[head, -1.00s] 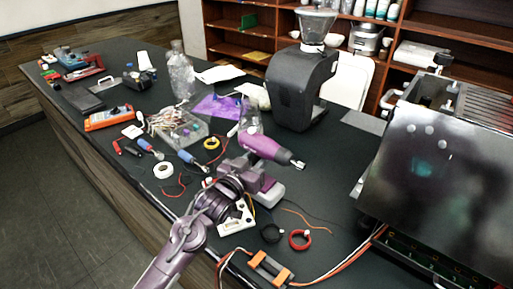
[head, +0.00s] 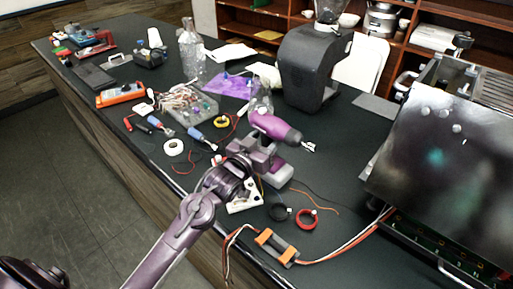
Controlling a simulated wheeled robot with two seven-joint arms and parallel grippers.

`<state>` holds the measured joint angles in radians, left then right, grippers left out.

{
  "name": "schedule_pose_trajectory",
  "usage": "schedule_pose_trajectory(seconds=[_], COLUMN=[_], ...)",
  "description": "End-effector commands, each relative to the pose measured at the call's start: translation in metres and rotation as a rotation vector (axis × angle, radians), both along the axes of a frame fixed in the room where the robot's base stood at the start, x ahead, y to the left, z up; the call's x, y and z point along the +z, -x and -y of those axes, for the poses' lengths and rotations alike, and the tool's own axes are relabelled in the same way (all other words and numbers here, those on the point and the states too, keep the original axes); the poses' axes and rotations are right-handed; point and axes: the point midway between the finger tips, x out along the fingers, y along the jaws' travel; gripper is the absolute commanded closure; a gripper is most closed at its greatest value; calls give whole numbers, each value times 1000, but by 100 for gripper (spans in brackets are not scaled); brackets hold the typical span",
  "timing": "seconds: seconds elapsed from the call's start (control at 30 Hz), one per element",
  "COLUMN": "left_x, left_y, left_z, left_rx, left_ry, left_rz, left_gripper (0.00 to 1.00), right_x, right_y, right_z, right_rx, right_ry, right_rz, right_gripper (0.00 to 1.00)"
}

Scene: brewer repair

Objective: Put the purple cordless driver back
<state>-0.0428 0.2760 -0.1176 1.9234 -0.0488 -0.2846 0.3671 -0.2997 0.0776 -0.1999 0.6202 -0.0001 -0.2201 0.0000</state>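The purple cordless driver (head: 274,127) stands upright on or just above the dark counter, its nose pointing right and its grey battery foot (head: 276,176) below. I cannot tell whether the foot touches the counter. My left gripper (head: 262,155) is at the driver's handle, reaching in from the lower left. Its fingers overlap the handle and hide most of it. The fingertips are too covered to show whether they are shut on it. My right gripper is not in view.
A black grinder (head: 309,68) stands behind the driver, with a steel machine (head: 440,150) to the right. Tape rings, wires, an orange-ended part (head: 277,246), a component box (head: 188,103) and a clear bottle (head: 191,55) surround it. Bare counter (head: 345,160) lies right of the driver.

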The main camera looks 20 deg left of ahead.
Motion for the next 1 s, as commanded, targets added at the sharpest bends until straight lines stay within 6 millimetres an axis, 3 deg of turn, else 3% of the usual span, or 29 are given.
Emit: schedule_pose_trajectory(seconds=[0.5,0.7,1.0], left_x=[-2,0,2], left_y=[95,112,115], left_z=[-17,-20,-20], left_rx=[0,0,0], left_ry=[-1,-1,0], left_rz=[-5,-3,-2], left_gripper=[49,49,49], right_x=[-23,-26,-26], right_y=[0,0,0], right_z=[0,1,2], right_rx=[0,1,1], right_ry=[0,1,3], right_rz=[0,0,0], right_gripper=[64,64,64])
